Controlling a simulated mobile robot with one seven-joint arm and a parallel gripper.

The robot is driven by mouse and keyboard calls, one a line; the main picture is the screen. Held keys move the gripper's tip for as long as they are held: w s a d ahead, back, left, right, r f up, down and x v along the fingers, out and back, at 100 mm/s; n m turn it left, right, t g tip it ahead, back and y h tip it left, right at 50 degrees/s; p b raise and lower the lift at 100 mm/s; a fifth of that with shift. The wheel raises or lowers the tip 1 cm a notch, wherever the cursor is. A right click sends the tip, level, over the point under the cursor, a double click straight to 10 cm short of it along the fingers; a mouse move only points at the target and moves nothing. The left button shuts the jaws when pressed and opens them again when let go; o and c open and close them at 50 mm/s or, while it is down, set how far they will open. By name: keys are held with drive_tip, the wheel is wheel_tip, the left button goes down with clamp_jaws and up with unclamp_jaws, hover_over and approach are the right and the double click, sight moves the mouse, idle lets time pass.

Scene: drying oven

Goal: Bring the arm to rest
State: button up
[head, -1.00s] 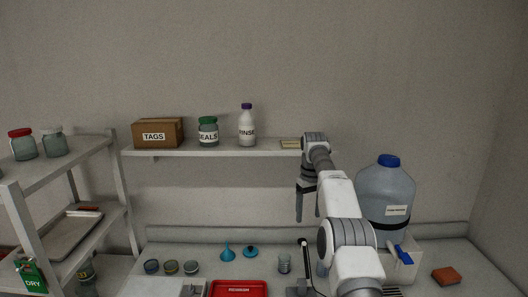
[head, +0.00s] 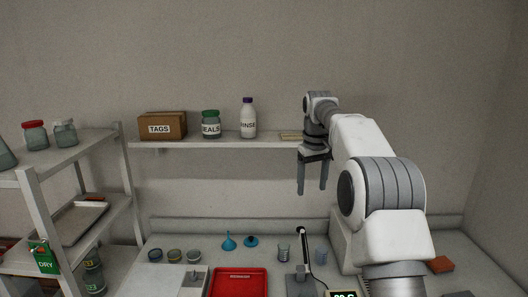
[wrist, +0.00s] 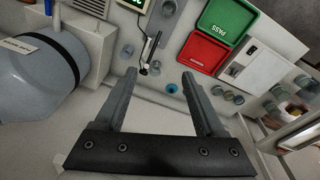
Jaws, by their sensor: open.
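My gripper (head: 312,190) hangs fingers down in the head view, in front of the right end of the wall shelf and above the bench. Its two fingers are apart with nothing between them. The wrist view also shows my gripper (wrist: 160,92) open and empty, with the bench beyond the fingers. My arm reaches in from the lower right of the head view and hides most of the large water jug there. The jug (wrist: 35,80) shows at the left of the wrist view.
The wall shelf (head: 200,144) holds a TAGS box (head: 162,125), a SEALS jar (head: 211,124) and a RINSE bottle (head: 248,118). A red tray (head: 240,283), a blue funnel (head: 229,242) and a black-topped stand (head: 302,260) are on the bench. A rack (head: 125,180) stands left.

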drive_tip(key=s+r+m+t+b, duration=0.1)
drive_tip(key=s+r, duration=0.2)
drive_tip(key=s, duration=0.7)
drive_tip(key=s+r+m+t+b, duration=0.1)
drive_tip(key=s+r, duration=0.3)
drive_tip(key=s, duration=0.5)
drive_tip(key=s+f+m+t+b, duration=0.1)
drive_tip(key=s+f, duration=0.5)
drive_tip(key=s, duration=0.4)
drive_tip(key=s+f+t+b, duration=0.1)
drive_tip(key=s+f, duration=0.5)
drive_tip(key=s, duration=0.5)
drive_tip(key=shift+s+d+m, duration=0.25)
drive_tip(key=shift+d+m, duration=0.1)
drive_tip(key=shift+m, duration=0.05)
